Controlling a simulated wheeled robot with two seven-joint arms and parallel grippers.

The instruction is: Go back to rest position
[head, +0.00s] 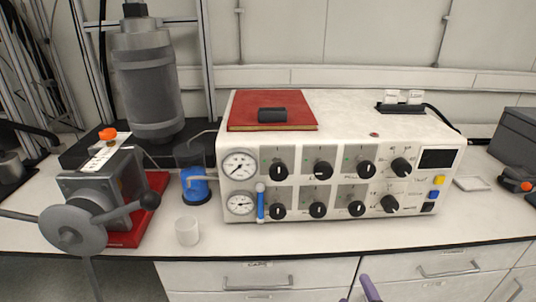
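At the bottom edge of the head view, right of centre, two purple tips show in front of the drawers. I take them for the fingertips of my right gripper (357,294); they stand apart with nothing seen between them, and the rest is cut off. It is low, below the bench top's front edge and clear of everything on the bench. My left gripper is not in view.
Left are a valve unit with handles (95,205), a white cup (187,231), a blue-filled vessel (195,185) and a grey reactor (148,85).

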